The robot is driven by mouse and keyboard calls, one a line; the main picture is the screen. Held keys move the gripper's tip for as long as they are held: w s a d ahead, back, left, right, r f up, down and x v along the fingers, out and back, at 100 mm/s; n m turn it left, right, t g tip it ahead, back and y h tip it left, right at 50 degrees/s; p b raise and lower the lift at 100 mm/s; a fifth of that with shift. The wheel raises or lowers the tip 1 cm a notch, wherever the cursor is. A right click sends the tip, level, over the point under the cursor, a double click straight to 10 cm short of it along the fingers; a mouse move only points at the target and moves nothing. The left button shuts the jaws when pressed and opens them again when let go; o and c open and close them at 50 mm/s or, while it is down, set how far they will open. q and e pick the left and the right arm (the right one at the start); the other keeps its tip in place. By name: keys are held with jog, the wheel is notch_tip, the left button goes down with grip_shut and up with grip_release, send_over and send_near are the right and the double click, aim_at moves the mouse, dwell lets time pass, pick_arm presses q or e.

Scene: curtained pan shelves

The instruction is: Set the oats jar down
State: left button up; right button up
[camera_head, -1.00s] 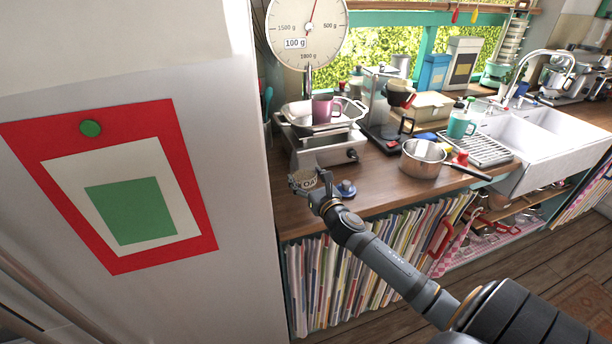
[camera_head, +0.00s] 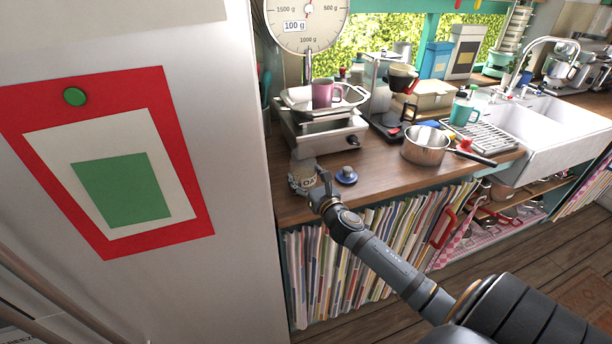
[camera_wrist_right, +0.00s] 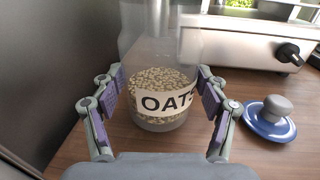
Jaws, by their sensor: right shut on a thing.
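The oats jar (camera_head: 302,180) is clear, with pale oats inside and a cream label; it also shows in the right wrist view (camera_wrist_right: 162,103). It stands upright over the left end of the wooden counter. My right gripper (camera_head: 318,190) is shut on it, with a finger pad on each side of the jar in the wrist view. The jar's base is at or very near the counter top; I cannot tell whether it touches. A blue lid with a grey knob (camera_wrist_right: 268,118) lies on the counter right of the jar. My left gripper is out of view.
A kitchen scale (camera_head: 322,135) with a pink mug (camera_head: 322,93) stands just behind the jar. A tall pale panel (camera_head: 235,200) rises close on the left. A steel saucepan (camera_head: 425,148) sits further right. Some bare counter (camera_head: 385,175) lies between lid and saucepan.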

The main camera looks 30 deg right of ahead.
jog(key=shift+f, duration=0.25)
jog(key=shift+f, duration=0.3)
jog(key=o, duration=1.7)
jog(key=shift+s, duration=0.1)
jog(key=shift+s+f, duration=0.1)
jog(key=shift+s, duration=0.25)
jog(key=s, duration=0.3)
jog(key=s+a, duration=0.1)
jog(key=s, duration=0.7)
jog(key=shift+a+r, duration=0.2)
jog(key=shift+a, duration=0.15)
